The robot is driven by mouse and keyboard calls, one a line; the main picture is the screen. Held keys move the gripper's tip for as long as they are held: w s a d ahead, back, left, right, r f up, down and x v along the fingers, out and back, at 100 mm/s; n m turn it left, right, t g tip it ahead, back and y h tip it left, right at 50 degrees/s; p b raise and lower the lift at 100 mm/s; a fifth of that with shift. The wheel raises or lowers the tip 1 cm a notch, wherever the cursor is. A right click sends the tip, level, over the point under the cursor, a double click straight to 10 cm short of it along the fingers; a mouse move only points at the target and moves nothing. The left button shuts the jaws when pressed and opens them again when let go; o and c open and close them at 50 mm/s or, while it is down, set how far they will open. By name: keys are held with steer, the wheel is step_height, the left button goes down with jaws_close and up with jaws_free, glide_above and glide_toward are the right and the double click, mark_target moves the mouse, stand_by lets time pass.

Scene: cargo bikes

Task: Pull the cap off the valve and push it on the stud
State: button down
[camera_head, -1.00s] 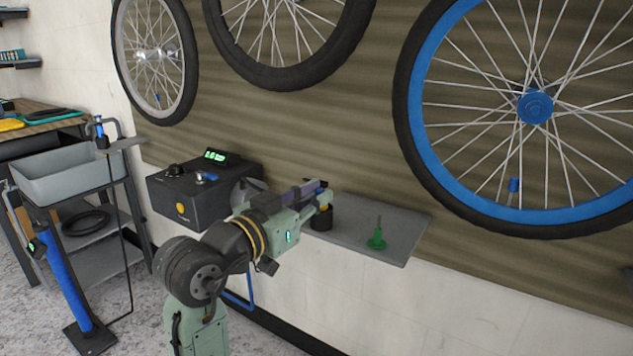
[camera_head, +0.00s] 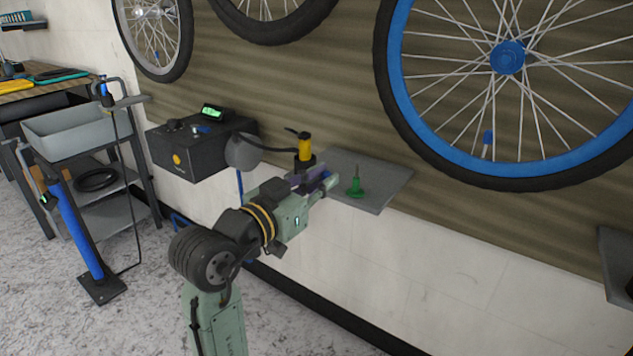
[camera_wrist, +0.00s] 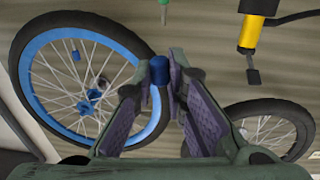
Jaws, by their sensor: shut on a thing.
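My gripper (camera_head: 328,178) is in front of the shelf's near edge, left of the green stud piece. In the wrist view my gripper (camera_wrist: 158,76) has its purple-padded fingers closed on a dark blue cap (camera_wrist: 158,68). The cap is hard to make out in the head view. The green stud (camera_head: 355,185) stands upright on the shelf, with a broad base and a thin pin. Part of something green, likely the same stud (camera_wrist: 165,4), shows at the wrist view's top edge.
The grey shelf (camera_head: 388,190) also carries a yellow pump (camera_head: 305,150) in a black holder, left of the stud; its hose runs to a black box (camera_head: 190,152) with a green display. The blue wheel (camera_head: 385,75) hangs at upper right. The shelf's right part is clear.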

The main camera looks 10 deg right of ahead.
steer(key=shift+w+a+p+x, duration=0.1)
steer(key=shift+p+x, duration=0.1)
steer(key=shift+x, duration=2.65)
steer(key=shift+w+a+p+x, duration=0.1)
steer(key=shift+w+p+x, duration=0.1)
steer(key=shift+x, duration=2.65)
steer(key=shift+s+f+b, duration=0.1)
steer(key=shift+f+b, duration=0.45)
steer(key=shift+f, duration=0.25)
steer(key=c, duration=1.5)
jaws_free()
steer(key=shift+c, duration=0.2)
steer(key=shift+o, duration=0.3)
steer(key=shift+o, duration=1.4)
steer(key=v, duration=1)
steer(key=shift+b, duration=0.3)
